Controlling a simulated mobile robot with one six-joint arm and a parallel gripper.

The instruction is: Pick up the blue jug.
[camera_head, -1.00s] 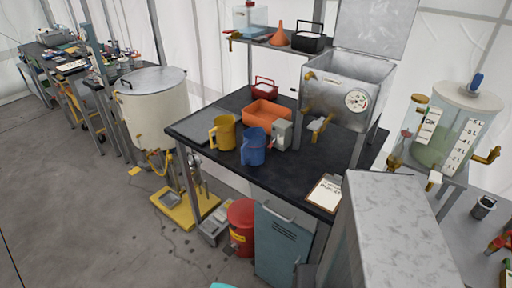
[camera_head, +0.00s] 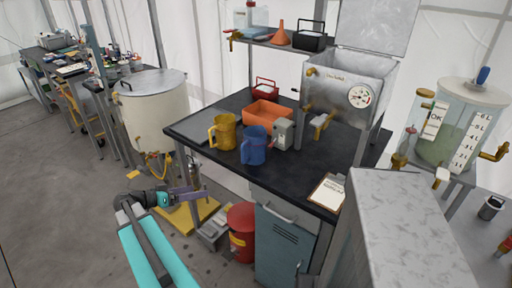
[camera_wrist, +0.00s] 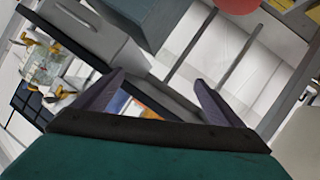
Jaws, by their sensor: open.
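The blue jug (camera_head: 254,146) stands upright on the black worktop (camera_head: 300,170), near its front edge. A yellow jug (camera_head: 224,131) stands just left of it. My gripper (camera_head: 188,191) is in the head view, left of the bench and lower than the worktop, well apart from the blue jug. In the wrist view its two fingers (camera_wrist: 160,85) stand wide apart with nothing held between them. I cannot make out the blue jug in the wrist view.
An orange tray (camera_head: 265,113) and a small grey box (camera_head: 283,134) are close behind and right of the blue jug. A metal tank (camera_head: 345,90) stands at the back right. A clipboard (camera_head: 327,192) lies at the front right. A white drum (camera_head: 152,105) stands left of the bench.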

